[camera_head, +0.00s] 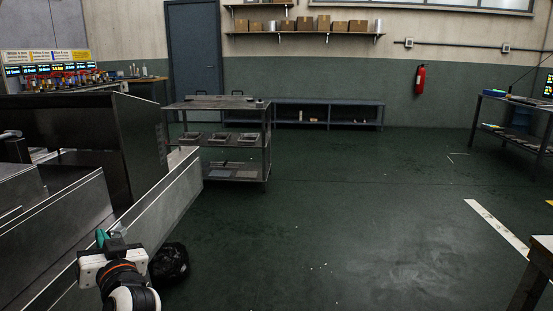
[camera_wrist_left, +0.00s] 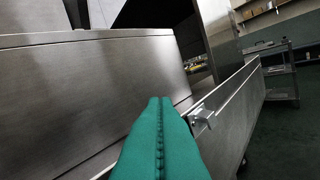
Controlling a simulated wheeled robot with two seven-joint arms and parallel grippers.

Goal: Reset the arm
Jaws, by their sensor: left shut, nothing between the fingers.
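My left gripper (camera_head: 103,237) is at the lower left of the head view, beside the metal side wall of the dryer (camera_head: 60,203). Its green fingers fill the lower middle of the left wrist view (camera_wrist_left: 160,105), pressed together along a seam with nothing between them. The dryer's metal panels (camera_wrist_left: 90,90) lie ahead and to the left in the wrist view. A small metal bracket (camera_wrist_left: 202,122) on the dryer's rail shows just right of the fingertips; I cannot tell whether they touch. My right gripper is not in view.
A black bag-like object (camera_head: 169,262) lies on the floor beside my left arm. A metal cart (camera_head: 236,142) with trays stands behind the dryer. A dark table (camera_head: 541,243) is at the right edge. The green floor in the middle is clear.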

